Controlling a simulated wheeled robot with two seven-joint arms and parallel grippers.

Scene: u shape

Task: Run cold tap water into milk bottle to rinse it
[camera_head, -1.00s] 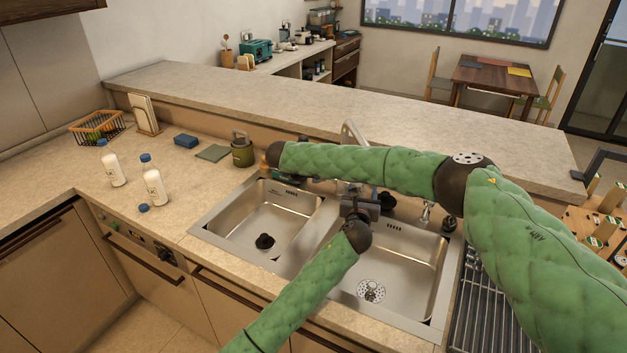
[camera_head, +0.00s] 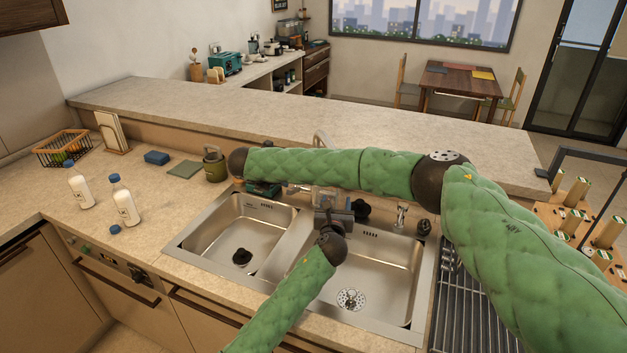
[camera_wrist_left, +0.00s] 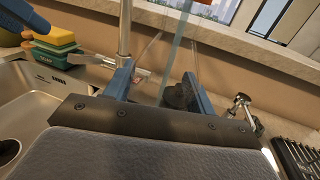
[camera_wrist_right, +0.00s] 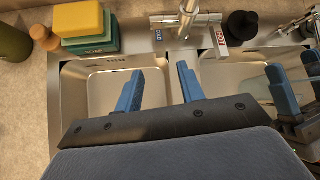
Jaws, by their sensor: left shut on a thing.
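A clear, see-through bottle (camera_wrist_left: 152,50) is held between the fingers of my left gripper (camera_wrist_left: 157,82); its outline is faint. My left gripper also shows above the right sink basin in the head view (camera_head: 329,212). The chrome tap spout (camera_wrist_left: 124,35) stands just beside the bottle. A bluish vertical strip shows by the bottle; I cannot tell whether it is water. My right gripper (camera_wrist_right: 158,78) is open and empty above the sink, with the tap body (camera_wrist_right: 188,18) ahead. Blue (camera_wrist_right: 159,35) and red HOT (camera_wrist_right: 220,38) labels are on the tap's two sides.
Two milk-filled bottles (camera_head: 79,188) (camera_head: 124,205) and a loose blue cap (camera_head: 115,229) stand on the left counter.

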